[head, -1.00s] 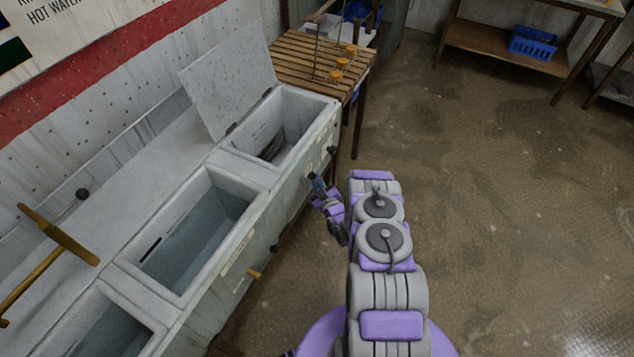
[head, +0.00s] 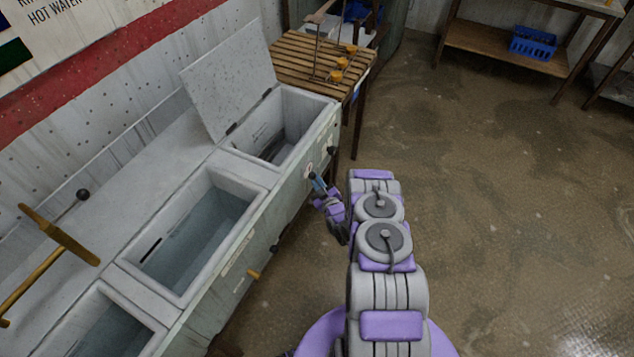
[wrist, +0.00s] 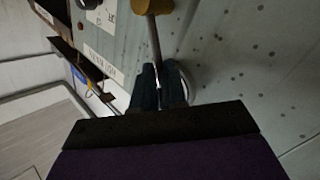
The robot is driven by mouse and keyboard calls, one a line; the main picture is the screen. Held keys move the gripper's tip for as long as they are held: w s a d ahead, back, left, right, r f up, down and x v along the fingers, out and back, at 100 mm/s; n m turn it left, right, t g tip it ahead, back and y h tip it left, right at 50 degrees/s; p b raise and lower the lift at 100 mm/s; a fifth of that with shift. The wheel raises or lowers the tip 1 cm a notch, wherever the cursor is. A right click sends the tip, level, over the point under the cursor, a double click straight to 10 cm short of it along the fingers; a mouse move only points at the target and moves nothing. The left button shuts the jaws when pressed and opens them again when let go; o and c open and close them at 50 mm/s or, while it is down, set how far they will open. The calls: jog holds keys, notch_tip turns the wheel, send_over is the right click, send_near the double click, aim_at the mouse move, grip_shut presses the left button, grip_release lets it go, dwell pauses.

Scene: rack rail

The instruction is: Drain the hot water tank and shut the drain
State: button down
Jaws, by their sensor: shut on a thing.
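The far tank (head: 330,112) in the row has its lid (head: 228,80) raised and its inside partly in view. A dark object shows low in it, and I cannot tell the water level. My gripper (head: 318,184) is at this tank's front face, in front of a small round fitting. In the wrist view my gripper (wrist: 160,88) is shut on a thin metal lever (wrist: 153,42) that runs to a brass-coloured end (wrist: 152,5). The grip itself is partly hidden by the fingers. A label, upside down, shows beside it (wrist: 103,50).
The middle tank (head: 180,292) stands open, with another open tank nearer. Dark knobs (head: 331,150) and a brass fitting (head: 254,275) stick out of the front. A slatted wooden table (head: 300,50) stands beyond the row. The floor to the right is clear.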

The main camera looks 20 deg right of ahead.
jog(key=shift+w+d+r+m+g+y+p, duration=0.25)
jog(key=shift+w+d+r+m+g+p, duration=0.2)
jog(key=shift+d+m+g+p, duration=0.3)
jog(key=shift+w+d+r+m+g+y+p, duration=0.3)
jog(key=shift+w+d+m+g+p, duration=0.2)
jog(key=shift+m+g+p, duration=0.45)
jog(key=c, duration=1.4)
grip_release()
jog(key=shift+c, duration=0.2)
jog(key=shift+r, duration=0.1)
jog(key=p+v, duration=0.3)
jog(key=v, duration=1.4)
jog(key=shift+s+f, duration=0.25)
jog(key=shift+w+r, duration=0.1)
